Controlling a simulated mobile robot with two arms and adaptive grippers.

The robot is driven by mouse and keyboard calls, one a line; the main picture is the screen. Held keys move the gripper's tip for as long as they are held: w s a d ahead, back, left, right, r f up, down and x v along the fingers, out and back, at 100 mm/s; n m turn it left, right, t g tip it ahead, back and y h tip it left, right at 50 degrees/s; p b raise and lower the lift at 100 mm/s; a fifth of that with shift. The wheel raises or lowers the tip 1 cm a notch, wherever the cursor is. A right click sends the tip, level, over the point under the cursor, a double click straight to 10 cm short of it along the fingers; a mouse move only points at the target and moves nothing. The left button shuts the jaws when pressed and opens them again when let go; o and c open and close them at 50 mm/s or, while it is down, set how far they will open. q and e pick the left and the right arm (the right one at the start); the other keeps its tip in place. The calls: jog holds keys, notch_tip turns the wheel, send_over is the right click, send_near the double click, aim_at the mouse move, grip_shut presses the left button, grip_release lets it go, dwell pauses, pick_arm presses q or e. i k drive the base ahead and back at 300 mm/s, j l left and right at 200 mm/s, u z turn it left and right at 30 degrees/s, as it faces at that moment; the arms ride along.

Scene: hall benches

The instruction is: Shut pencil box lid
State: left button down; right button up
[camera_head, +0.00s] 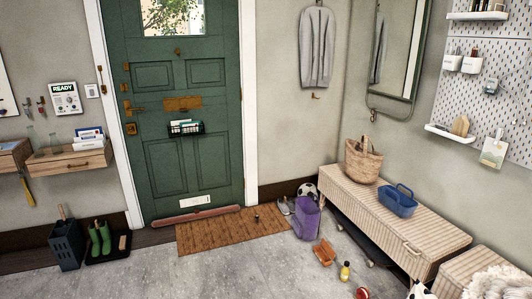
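No thing in view is clearly a pencil box. A small orange-brown object (324,252) lies on the grey floor near the bench; it looks like an open box with a raised part, but it is too small to be sure. A blue caddy with a handle (398,203) stands on the bench, with no lid that I can make out. Neither of my grippers is in view.
A striped storage bench (430,238) runs along the right wall, with a wicker basket (362,163) on it. The floor at front left is clear.

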aim_at(327, 246)
jog(key=i+z, duration=0.15)
jog(key=i, duration=0.4)
jog(key=i+j+z, duration=0.15)
jog(key=i, duration=0.45)
jog(key=i+j+z, duration=0.1)
jog(key=i+j, duration=0.15)
jog(key=i, duration=0.3)
